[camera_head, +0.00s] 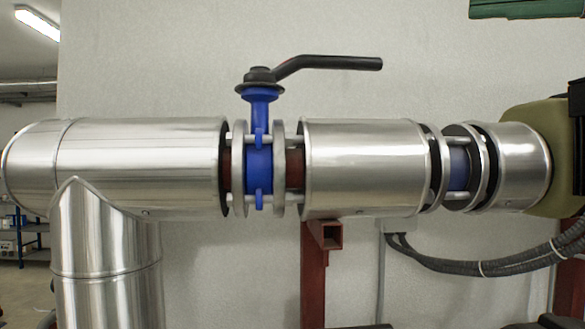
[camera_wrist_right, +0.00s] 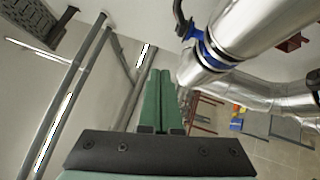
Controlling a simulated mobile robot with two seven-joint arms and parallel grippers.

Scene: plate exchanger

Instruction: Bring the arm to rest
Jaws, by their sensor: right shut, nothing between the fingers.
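My right gripper (camera_wrist_right: 160,74) shows in the right wrist view with its two long green fingers side by side and shut, nothing between them. In the head view, the green fingers (camera_head: 474,9) come in at the top right corner, above the pipe and clear of it; the rest of this arm is out of the picture. My left gripper is in neither view.
A silver-clad pipe (camera_head: 362,165) runs across the head view. Its blue valve (camera_head: 258,165) has a black lever handle (camera_head: 335,62) pointing right; the valve shows in the right wrist view too (camera_wrist_right: 203,52). Black hoses (camera_head: 480,267) hang lower right.

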